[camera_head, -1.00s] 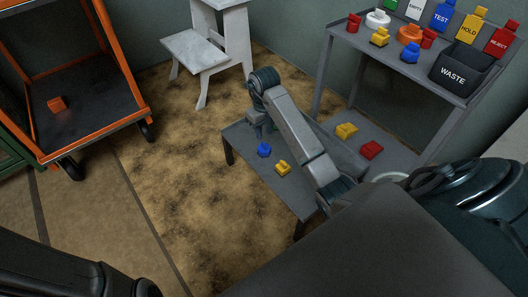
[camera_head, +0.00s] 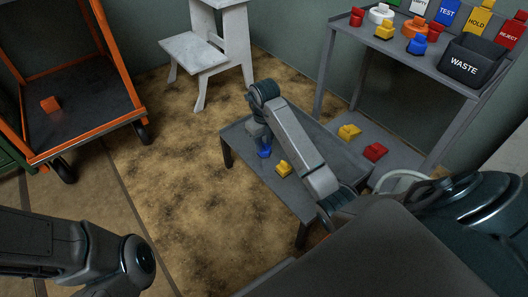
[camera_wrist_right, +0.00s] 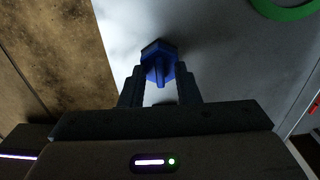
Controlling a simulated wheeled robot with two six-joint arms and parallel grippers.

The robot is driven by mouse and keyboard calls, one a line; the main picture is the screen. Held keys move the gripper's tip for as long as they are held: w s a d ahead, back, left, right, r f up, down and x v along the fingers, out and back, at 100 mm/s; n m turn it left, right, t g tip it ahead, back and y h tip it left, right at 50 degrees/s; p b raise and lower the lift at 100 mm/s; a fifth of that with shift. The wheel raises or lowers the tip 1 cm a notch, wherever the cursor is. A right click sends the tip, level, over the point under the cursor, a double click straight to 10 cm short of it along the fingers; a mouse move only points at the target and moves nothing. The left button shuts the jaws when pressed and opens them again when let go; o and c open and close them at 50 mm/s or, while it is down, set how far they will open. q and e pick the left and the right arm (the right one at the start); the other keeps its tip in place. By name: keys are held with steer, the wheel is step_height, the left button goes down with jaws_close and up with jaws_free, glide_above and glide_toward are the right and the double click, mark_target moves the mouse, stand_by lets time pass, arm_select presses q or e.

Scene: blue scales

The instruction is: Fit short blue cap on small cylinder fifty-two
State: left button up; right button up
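A blue cap-like piece (camera_head: 264,153) with a hexagonal base and raised ridge sits on the low grey table (camera_head: 300,200). It also shows in the right wrist view (camera_wrist_right: 158,64). My right gripper (camera_head: 262,141) points down at it from above. In the right wrist view its fingers (camera_wrist_right: 160,90) are apart, one on either side of the blue piece, with a gap between them. Contact is not clear. My left arm shows at the lower left, but its gripper is out of view. I cannot make out a cylinder marked fifty-two.
A yellow piece (camera_head: 284,168) lies beside the blue one. A grey shelf (camera_head: 395,50) holds coloured pieces and a black waste bin (camera_head: 470,62); yellow and red pieces lie on its lower level. A white step stool (camera_head: 205,58) and orange cart (camera_head: 92,125) stand behind.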

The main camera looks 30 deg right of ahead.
mark_target(264, 144)
jaws_close()
steer(key=shift+r+p, duration=2.05)
steer(key=shift+p, duration=0.05)
